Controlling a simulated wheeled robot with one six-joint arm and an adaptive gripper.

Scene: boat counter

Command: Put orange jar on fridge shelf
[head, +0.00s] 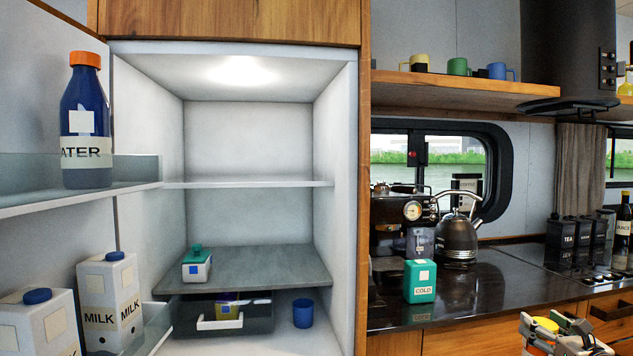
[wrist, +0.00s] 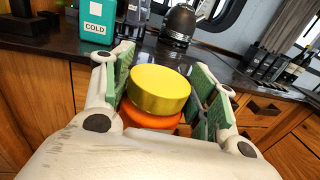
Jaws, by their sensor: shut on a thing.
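The orange jar (wrist: 150,121) with a yellow lid (wrist: 158,88) is between the green-padded fingers of my gripper (wrist: 160,100) in the wrist view. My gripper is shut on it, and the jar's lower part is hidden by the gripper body. In the head view my gripper (head: 567,338) is at the bottom right, in front of the wooden drawers, with the yellow lid (head: 545,324) showing. The open fridge is at left. Its upper glass shelf (head: 250,184) is empty. Its grey middle shelf (head: 265,268) holds a small white box with a green top (head: 197,264) at its left.
The open fridge door at left holds a water bottle (head: 86,120) and milk cartons (head: 109,295). A blue cup (head: 303,313) and a drawer (head: 222,320) are low in the fridge. A teal COLD container (head: 420,281) and a kettle (head: 457,238) stand on the dark counter.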

